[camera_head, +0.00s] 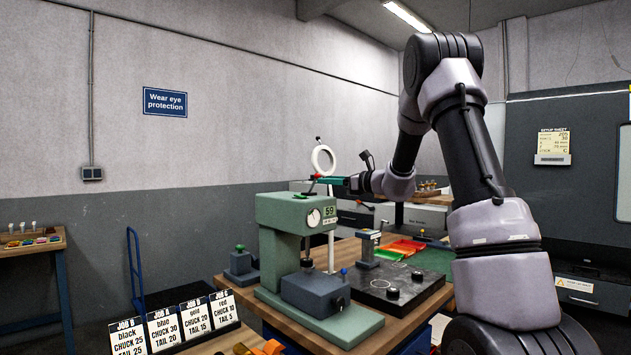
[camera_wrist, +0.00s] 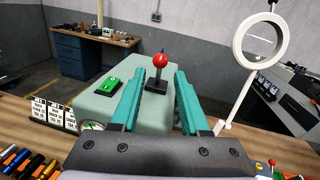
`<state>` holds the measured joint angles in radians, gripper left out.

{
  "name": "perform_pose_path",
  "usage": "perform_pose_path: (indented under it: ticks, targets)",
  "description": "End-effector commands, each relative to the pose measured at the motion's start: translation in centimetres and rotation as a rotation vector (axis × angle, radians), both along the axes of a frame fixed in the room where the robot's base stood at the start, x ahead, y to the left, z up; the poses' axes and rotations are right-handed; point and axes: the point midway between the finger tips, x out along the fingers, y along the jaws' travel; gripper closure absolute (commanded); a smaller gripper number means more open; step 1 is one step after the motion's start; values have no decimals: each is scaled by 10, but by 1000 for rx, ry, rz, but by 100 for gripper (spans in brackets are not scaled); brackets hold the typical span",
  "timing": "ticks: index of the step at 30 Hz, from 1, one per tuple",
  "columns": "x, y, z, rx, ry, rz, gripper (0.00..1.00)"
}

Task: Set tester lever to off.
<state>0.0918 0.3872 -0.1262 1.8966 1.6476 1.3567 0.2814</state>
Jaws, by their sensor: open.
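The tester is a pale green machine (camera_head: 285,213) with a dial and a small display reading 59, standing on the wooden bench. In the wrist view, its top (camera_wrist: 108,102) carries a lever with a red knob (camera_wrist: 160,60) on a short dark stem and black base. The lever looks about upright there. My gripper (camera_head: 318,181), with teal fingers, is just above the tester's top. In the wrist view my gripper (camera_wrist: 158,73) is open and empty, its fingers on either side of the lever's line. I cannot tell whether they touch it. No off marking is readable.
Job cards (camera_head: 170,322) stand at the front left. Red and green trays (camera_head: 400,249) lie farther right.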

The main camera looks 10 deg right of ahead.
Motion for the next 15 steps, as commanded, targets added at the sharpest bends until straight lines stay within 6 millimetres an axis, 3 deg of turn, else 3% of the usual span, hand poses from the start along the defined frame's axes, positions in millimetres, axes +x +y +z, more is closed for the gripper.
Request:
perform_pose_path:
  ticks: [7,15]
  targets:
    - [30,29,0,-2,0,2,55]
    - [41,39,0,-2,-1,1,55]
